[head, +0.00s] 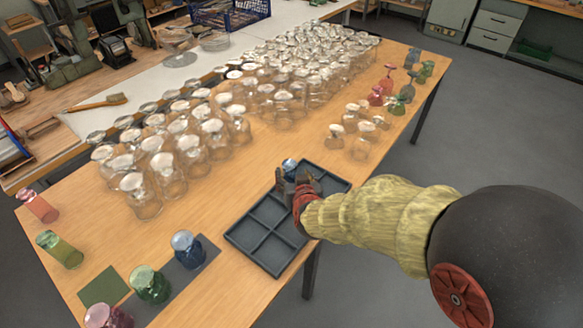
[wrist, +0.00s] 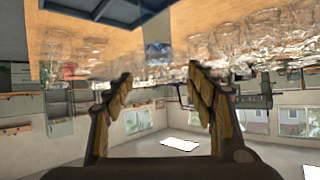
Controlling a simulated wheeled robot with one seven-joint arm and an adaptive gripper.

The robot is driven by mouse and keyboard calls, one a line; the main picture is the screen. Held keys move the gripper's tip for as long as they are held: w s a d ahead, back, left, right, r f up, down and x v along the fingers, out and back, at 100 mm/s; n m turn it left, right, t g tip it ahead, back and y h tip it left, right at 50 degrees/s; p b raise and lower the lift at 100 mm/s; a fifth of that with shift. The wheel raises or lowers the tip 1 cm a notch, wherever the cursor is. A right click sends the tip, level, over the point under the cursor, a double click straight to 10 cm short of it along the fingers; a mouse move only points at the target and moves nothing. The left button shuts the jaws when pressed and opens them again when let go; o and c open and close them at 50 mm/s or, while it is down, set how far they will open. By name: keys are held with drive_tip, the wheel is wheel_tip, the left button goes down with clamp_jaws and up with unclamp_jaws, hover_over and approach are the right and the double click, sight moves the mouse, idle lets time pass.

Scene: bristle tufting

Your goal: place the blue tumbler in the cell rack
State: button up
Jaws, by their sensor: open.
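A blue tumbler (head: 290,165) shows at the far corner of the dark cell rack (head: 262,240), partly hidden behind my gripper. I cannot tell whether it stands in a cell or just beyond the rim. My gripper (head: 294,181) is open over the far part of the rack, with its fingers close to this tumbler. The wrist view shows the fingers (wrist: 158,82) apart with nothing between them. A blue glass (wrist: 158,52) shows beyond the fingertips, and part of the rack (wrist: 100,12) shows at the top. Another blue tumbler (head: 187,250) stands on a dark mat at the left front.
Many clear glasses (head: 190,150) crowd the table behind the rack. Red and green glasses (head: 385,90) stand at the far right. A green tumbler (head: 150,285) and a pink one (head: 108,316) are at the near left. The nearer rack cells look empty.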

drive_tip(key=s+d+r+g, duration=0.2)
drive_tip(key=s+d+r, duration=0.4)
drive_tip(key=s+r, duration=0.4)
drive_tip(key=s+d+r+g+h, duration=0.1)
drive_tip(key=s+d+r+g, duration=0.1)
drive_tip(key=s+d, duration=0.4)
drive_tip(key=s+d+r+m+g+h, duration=0.1)
drive_tip(key=s+d, duration=0.5)
drive_tip(key=s, duration=0.7)
wheel_tip(320, 180, up, 3)
drive_tip(key=shift+s+f+g, duration=0.1)
drive_tip(key=shift+s+g, duration=0.05)
drive_tip(key=shift+g, duration=0.55)
